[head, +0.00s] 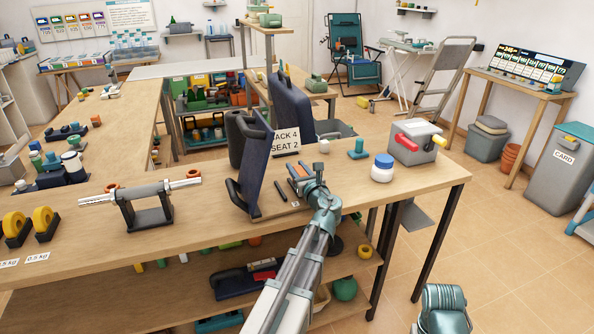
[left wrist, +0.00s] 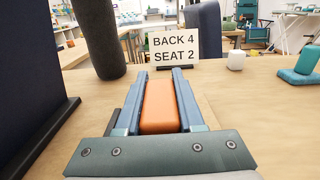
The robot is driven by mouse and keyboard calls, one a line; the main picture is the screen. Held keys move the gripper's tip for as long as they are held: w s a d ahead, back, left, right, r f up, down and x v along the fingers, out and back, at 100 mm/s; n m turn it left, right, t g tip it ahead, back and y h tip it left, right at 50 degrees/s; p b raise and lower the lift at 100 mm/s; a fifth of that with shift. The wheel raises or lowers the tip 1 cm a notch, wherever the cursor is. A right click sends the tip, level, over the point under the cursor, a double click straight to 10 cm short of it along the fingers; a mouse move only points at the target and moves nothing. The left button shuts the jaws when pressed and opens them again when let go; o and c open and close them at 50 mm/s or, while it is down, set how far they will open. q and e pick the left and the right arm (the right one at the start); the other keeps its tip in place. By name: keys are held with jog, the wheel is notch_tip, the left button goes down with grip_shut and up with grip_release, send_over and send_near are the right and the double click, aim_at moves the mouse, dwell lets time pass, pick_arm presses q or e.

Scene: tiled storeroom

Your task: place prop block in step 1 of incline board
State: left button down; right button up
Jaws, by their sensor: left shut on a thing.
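An orange block (left wrist: 159,108), which I take as the prop block, is held between the fingers of my left gripper (left wrist: 158,76) in the left wrist view. In the head view my left gripper (head: 309,178) is over the bench top, just right of a dark blue upright board (head: 254,168), which I take as the incline board. The board (left wrist: 34,85) fills the left of the left wrist view. Dark slots (head: 281,191) and a small label (head: 295,204) lie at the board's right foot.
A sign reading "BACK 4 SEAT 2" (head: 286,141) stands behind the gripper, with a second blue panel (head: 291,105) and a dark roller (head: 238,138). To the right are a white block (head: 324,146), a teal piece (head: 358,149), a blue-lidded jar (head: 382,168) and a grey box (head: 416,147).

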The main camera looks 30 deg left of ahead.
pick_arm(q)
jog(key=shift+f, duration=0.15)
jog(key=c, duration=0.5)
grip_release()
jog(key=shift+r, duration=0.3)
jog(key=v, duration=1.2)
jog(key=shift+s+f, duration=0.1)
jog(key=shift+f, duration=0.05)
